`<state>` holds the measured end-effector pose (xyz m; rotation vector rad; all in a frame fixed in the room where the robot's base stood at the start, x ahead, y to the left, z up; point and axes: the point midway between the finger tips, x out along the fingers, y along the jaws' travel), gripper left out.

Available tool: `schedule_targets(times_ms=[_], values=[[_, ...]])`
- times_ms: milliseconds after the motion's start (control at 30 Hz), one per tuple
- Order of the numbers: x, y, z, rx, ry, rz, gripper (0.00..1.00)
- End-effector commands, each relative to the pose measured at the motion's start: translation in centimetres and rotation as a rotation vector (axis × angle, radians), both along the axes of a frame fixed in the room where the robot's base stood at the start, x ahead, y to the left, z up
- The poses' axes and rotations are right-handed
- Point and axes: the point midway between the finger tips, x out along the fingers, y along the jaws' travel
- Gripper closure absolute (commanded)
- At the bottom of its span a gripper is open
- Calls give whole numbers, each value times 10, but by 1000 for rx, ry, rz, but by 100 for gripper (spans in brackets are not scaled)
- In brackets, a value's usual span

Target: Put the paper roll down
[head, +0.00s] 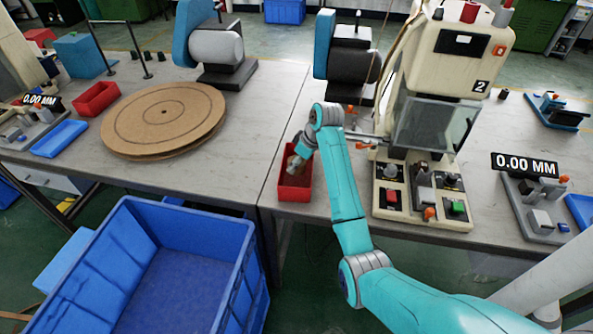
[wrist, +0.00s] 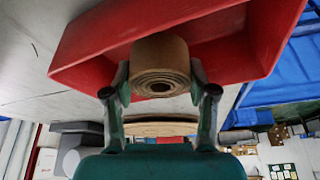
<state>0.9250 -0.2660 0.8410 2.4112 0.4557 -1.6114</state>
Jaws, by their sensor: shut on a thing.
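The paper roll (wrist: 160,62) is a brown, tightly wound roll with its spiral end facing the wrist camera. My gripper (wrist: 160,75) is shut on it, with one finger on each side. The red bin (wrist: 95,52) lies right behind the roll in the wrist view, and the roll overlaps its inside. In the head view my gripper (head: 293,167) points down at the back part of the red bin (head: 294,194) on the table's front edge. The roll cannot be made out clearly there. Whether it touches the bin's floor cannot be told.
The white machine (head: 445,60) with its control base stands close to the right of the bin. A round brown disc stack (head: 165,120) lies on the left table. A large blue crate (head: 130,215) stands on the floor in front.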

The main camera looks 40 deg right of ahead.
Motion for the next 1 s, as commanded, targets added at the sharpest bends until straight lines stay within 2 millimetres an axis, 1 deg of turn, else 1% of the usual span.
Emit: schedule_targets(times_ms=[167,300,367,733,767,800,833,867,1000], values=[[0,0,-12,0,0,-1,78],[0,0,-32,1,2,-1,78],[0,0,-38,1,1,-1,78],[0,0,-42,-1,0,0,78],[0,0,-42,-1,0,0,41],[0,0,-42,-1,0,0,31],[0,0,-42,-1,0,0,23],[0,0,-42,-1,0,0,18],[0,0,-42,-1,0,0,18]])
